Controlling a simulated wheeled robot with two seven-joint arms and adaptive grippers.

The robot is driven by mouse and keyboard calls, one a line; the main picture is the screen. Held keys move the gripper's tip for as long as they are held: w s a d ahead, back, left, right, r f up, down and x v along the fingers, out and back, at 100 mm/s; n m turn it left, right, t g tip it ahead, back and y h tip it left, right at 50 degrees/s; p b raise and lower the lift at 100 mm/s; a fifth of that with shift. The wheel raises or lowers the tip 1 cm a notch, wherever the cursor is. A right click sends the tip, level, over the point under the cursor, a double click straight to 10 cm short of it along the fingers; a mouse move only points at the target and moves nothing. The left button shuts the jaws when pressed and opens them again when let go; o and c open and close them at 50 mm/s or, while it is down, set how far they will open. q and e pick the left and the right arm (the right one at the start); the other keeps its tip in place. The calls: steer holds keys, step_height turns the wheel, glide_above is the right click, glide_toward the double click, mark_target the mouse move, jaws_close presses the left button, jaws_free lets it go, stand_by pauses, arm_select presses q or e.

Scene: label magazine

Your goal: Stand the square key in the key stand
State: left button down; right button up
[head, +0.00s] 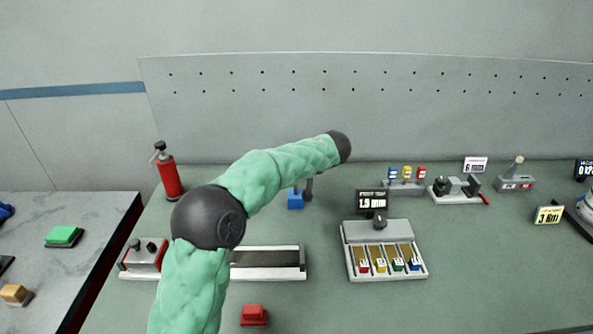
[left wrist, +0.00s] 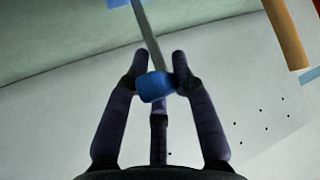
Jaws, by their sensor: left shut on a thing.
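My left gripper (left wrist: 160,75) is shut on a blue block-like piece (left wrist: 156,86), gripped between the fingertips. A thin grey shank (left wrist: 150,35) runs from this piece to the top of the left wrist view. It looks like a key, but its square shape cannot be made out. In the head view the gripper (head: 308,189) is small and dark beyond my green arm. A blue piece (head: 295,200) shows beside it, partly hidden. A grey stand (head: 404,188) with blue, yellow and red upright pieces is to its right; I cannot tell whether it is the key stand. My right gripper is not in view.
A tray with coloured slots (head: 350,264) stands right of the arm. A grey-black device (head: 452,187) with a red handle is at the back right. A red extinguisher (head: 167,178) stands at the back left. A red button (head: 254,315) is in front. The right-hand bench has free room.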

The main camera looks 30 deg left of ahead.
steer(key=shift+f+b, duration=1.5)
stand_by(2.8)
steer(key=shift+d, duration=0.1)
